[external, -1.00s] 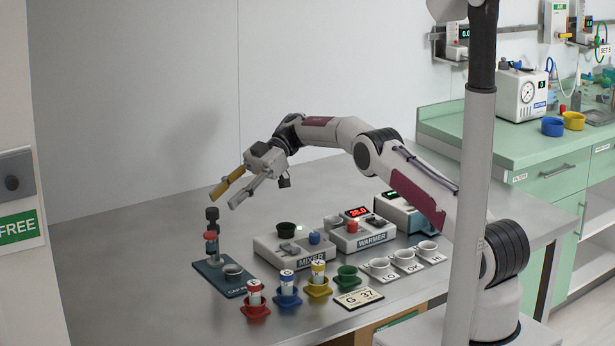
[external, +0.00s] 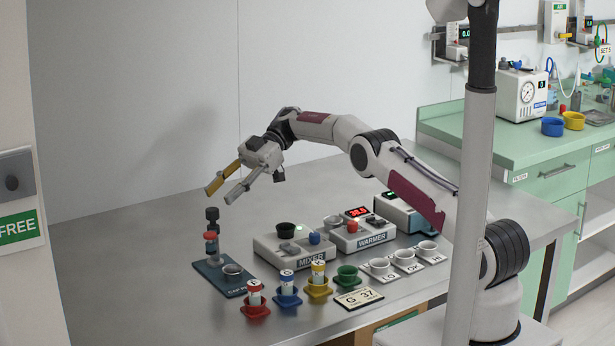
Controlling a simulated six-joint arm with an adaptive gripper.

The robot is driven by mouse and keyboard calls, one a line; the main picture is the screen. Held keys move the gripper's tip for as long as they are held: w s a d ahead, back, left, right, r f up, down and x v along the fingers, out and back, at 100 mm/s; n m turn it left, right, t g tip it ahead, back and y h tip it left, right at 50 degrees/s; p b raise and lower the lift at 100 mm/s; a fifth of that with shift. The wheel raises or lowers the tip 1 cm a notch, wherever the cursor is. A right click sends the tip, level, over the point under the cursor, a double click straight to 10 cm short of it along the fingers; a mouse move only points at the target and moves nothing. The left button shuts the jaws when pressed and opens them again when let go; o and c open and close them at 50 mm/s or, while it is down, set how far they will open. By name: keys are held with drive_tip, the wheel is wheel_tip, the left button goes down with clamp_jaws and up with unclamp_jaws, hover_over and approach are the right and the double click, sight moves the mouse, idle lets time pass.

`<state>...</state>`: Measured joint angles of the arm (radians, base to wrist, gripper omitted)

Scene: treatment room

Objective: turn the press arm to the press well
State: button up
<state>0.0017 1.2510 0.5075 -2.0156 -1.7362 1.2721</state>
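The capper press stands at the far left of the steel table on a dark blue base plate (external: 208,272). Its press arm (external: 211,236) is an upright piece with a red band and a black knob on top, at the plate's back left. The press well (external: 232,271) is a small grey cup on the plate, to the right of the post. My gripper (external: 216,194) is open and empty, with one yellow and one grey finger pointing down-left. Its fingertips are above the black knob and apart from it.
Red, blue and yellow holders with vials (external: 287,288) and a green cup (external: 347,276) stand along the front. The mixer (external: 293,250) and warmer (external: 362,236) are behind them. White cups (external: 404,258) stand at right. The table's back left is clear.

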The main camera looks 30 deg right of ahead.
drive_tip(key=s+a+r+m+t+y, duration=0.3)
drive_tip(key=s+a+r+y, duration=0.2)
drive_tip(key=a+r, duration=0.65)
drive_tip(key=s+a+r+m+t+y, duration=0.3)
drive_tip(key=s+a+r+y, duration=0.3)
drive_tip(key=a+r, duration=0.6)
drive_tip(key=w+d+f+m+t+h, duration=0.2)
drive_tip(key=d+f+m+t+h, duration=0.4)
drive_tip(key=d+f+h, duration=0.4)
drive_tip(key=w+d+f+m+t+h, duration=0.3)
drive_tip(key=d+f+m+t+h, duration=0.3)
drive_tip(key=d+f+t+h, duration=0.3)
wheel_tip(320, 180, down, 2)
drive_tip(key=shift+w+d+f+m+h, duration=0.1)
drive_tip(key=shift+w+d+m+h, duration=0.15)
drive_tip(key=shift+d+h, duration=0.45)
drive_tip(key=shift+d, duration=0.2)
drive_tip(key=shift+f, duration=0.1)
